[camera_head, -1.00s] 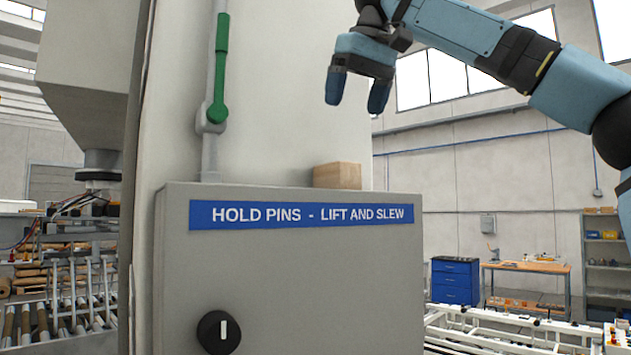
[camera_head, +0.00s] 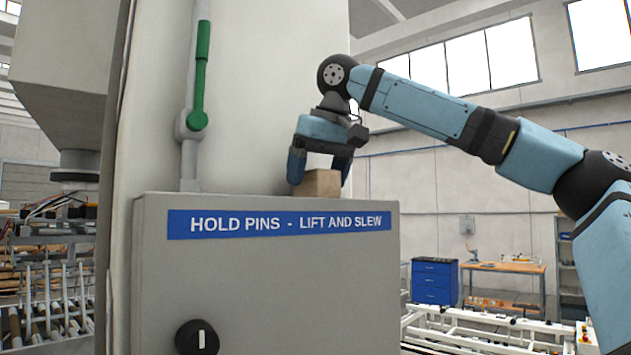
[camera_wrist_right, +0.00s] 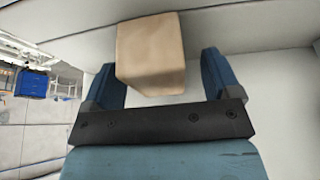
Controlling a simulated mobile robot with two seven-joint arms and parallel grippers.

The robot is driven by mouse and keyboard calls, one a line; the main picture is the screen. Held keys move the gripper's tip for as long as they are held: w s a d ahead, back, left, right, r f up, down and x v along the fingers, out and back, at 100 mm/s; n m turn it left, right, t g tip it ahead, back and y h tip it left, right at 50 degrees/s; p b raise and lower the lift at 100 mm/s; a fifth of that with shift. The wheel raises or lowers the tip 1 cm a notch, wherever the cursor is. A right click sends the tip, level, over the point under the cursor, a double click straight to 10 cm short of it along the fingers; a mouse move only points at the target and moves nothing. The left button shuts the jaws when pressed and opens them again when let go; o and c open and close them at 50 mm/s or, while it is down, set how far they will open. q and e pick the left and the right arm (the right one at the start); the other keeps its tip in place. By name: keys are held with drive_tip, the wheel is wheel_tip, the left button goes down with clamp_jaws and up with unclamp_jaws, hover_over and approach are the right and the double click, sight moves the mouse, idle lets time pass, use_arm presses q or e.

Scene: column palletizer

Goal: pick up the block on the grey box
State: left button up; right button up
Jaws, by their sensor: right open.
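A light brown wooden block (camera_head: 318,184) sits on top of the grey box (camera_head: 265,270), near its right end. My right gripper (camera_head: 319,175) points down over the block, with one finger on each side of it in the head view. In the right wrist view, the block (camera_wrist_right: 151,54) lies between the two blue fingers of the gripper (camera_wrist_right: 165,80), with a gap at the right finger. The jaws are open. The block's upper part is partly hidden by the gripper in the head view. My left gripper does not show.
A white column stands right behind the box, with a green-handled lever (camera_head: 200,80) to the left of the block. A black knob (camera_head: 197,338) is on the box front. A blue drawer cabinet (camera_head: 434,281) and a workbench (camera_head: 505,268) stand far off at right.

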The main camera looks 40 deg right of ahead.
drive_tip(key=shift+w+d+f, duration=0.2)
drive_tip(key=shift+w+f, duration=0.15)
drive_tip(key=shift+f, duration=0.2)
drive_tip(key=shift+w+d+f, duration=0.2)
drive_tip(key=shift+f, duration=0.15)
drive_tip(key=shift+s+a+r, duration=0.1)
drive_tip(key=shift+a, duration=0.05)
drive_tip(key=shift+c, duration=0.8)
drive_tip(key=shift+a, duration=0.1)
drive_tip(key=c, duration=0.7)
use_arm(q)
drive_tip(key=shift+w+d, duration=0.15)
use_arm(e)
drive_tip(key=shift+c, duration=1)
